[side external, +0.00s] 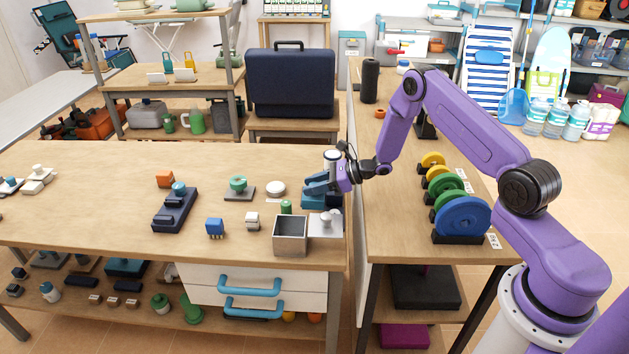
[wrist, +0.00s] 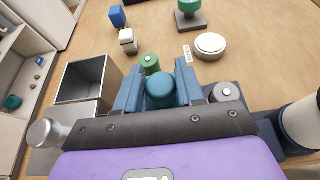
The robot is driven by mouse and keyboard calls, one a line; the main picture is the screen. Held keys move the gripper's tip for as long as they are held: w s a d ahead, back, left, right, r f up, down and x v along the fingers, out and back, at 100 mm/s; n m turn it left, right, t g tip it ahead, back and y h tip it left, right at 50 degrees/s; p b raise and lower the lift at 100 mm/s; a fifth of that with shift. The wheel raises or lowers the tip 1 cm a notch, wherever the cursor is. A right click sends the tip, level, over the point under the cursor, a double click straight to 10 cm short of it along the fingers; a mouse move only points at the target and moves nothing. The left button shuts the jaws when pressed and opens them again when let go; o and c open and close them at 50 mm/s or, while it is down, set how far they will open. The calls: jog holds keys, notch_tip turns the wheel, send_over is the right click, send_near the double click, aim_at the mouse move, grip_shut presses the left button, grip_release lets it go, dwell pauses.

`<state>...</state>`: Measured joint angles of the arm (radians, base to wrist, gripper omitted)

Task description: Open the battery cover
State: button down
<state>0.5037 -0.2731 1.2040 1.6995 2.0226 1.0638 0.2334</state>
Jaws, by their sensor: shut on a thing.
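My gripper (side external: 316,186) is at the right end of the wooden table, over a blue boxy device (side external: 312,202). In the wrist view its two blue fingers (wrist: 159,82) are closed around a rounded blue knob (wrist: 160,90), which seems to belong to that device. I cannot tell for sure whether this knob is part of the battery cover. The fingers and wrist hide most of the device. A green cylinder (side external: 286,207), perhaps a battery, stands just beyond the fingertips; it also shows in the wrist view (wrist: 150,63).
An open grey metal box (side external: 291,234) and a silver knob on a plate (side external: 324,222) stand close by. A white-topped cylinder (side external: 330,160) is behind my gripper. A white round disc (side external: 275,188), a white block (side external: 252,221) and a dark blue device (side external: 175,209) lie left.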

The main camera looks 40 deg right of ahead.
jog(key=c, duration=0.8)
grip_release()
jog(key=shift+d, duration=0.15)
jog(key=v, duration=1.7)
jog(key=shift+s+r, duration=0.1)
jog(key=shift+r, duration=0.05)
jog(key=s+a+r+n+g, duration=0.4)
jog(key=s+a+n+g, duration=0.25)
jog(key=a+n, duration=0.3)
jog(key=s+a+r+n+g, duration=0.4)
jog(key=s+a+n+g, duration=0.3)
jog(key=a, duration=0.4)
jog(key=s+r+n+t+h, duration=0.1)
jog(key=s+r+n+h, duration=0.1)
jog(key=s+n, duration=0.4)
jog(key=s+d+r+n+t+h, duration=0.1)
jog(key=s+n+h, duration=0.3)
jog(key=s+n, duration=0.3)
jog(key=s+r+n+t+h, duration=0.2)
jog(key=s+n, duration=0.4)
jog(key=n, duration=0.4)
jog(key=shift+s+d+r+h, duration=0.3)
jog(key=shift+d+h, duration=0.1)
jog(key=shift+h, duration=0.2)
